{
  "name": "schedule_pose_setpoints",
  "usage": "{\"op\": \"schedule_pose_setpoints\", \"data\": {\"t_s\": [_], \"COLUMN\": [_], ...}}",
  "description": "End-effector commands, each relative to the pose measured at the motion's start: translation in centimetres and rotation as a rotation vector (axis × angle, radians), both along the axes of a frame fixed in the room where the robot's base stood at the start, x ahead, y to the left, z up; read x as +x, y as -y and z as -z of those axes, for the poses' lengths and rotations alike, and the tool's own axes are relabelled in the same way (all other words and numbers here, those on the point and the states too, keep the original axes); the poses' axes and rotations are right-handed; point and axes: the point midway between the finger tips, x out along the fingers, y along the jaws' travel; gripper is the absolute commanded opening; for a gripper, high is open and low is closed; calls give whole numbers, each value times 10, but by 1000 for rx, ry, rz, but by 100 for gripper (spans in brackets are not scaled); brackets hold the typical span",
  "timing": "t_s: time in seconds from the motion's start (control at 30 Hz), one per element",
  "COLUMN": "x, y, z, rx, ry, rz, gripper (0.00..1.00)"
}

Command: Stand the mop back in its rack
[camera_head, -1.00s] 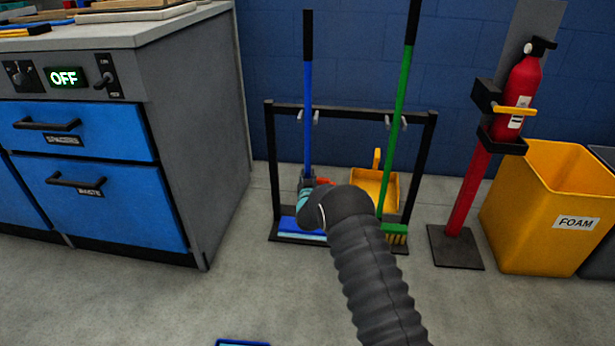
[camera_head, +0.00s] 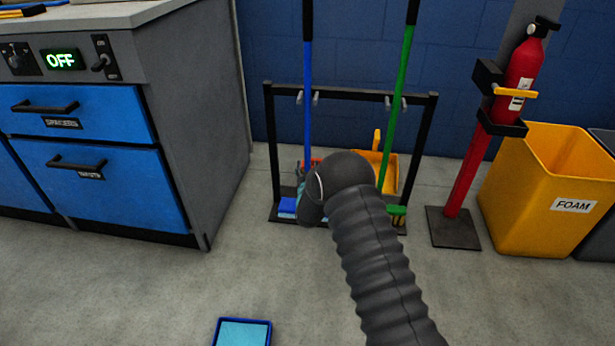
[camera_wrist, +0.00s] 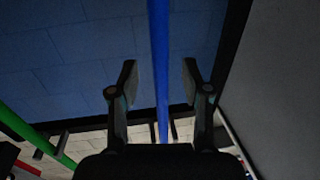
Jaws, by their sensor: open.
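The mop has a blue handle (camera_head: 307,90) with a black grip at its top, and a blue head (camera_head: 287,207) low at the rack's base. It stands upright at the left pair of hooks on the dark rack (camera_head: 354,92); I cannot tell whether the hooks hold it. In the wrist view the handle (camera_wrist: 159,60) runs between the fingers of my gripper (camera_wrist: 160,82), which is open with a gap on both sides. In the head view my own wrist hides the gripper and part of the mop's lower end.
A green-handled broom (camera_head: 401,75) leans in the rack's right side, with a yellow dustpan (camera_head: 385,170) behind. A grey cabinet (camera_head: 205,130) stands left. A fire extinguisher (camera_head: 520,80) and yellow foam bin (camera_head: 545,200) stand right. A blue tray (camera_head: 243,333) lies on the floor in front.

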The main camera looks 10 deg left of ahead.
Motion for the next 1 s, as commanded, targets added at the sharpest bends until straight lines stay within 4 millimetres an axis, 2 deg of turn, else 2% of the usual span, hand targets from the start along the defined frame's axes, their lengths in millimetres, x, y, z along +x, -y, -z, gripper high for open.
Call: {"op": "schedule_pose_setpoints", "data": {"t_s": [0.1, 0.3, 0.47, 0.67, 0.77, 0.83, 1.0], "x": [-21, -46, -54, -55, -52, -51, -53], "y": [2, 5, 6, 7, 10, 15, 36], "z": [-1, 0, 0, -2, -16, -33, -89], "rx": [-1, 0, 0, 1, 5, 9, 20], "ry": [-2, -1, -1, -2, -17, -42, -139], "rz": [-1, -1, 0, 0, -1, -3, -14], "gripper": [48, 48, 48, 48, 48, 48, 48]}}
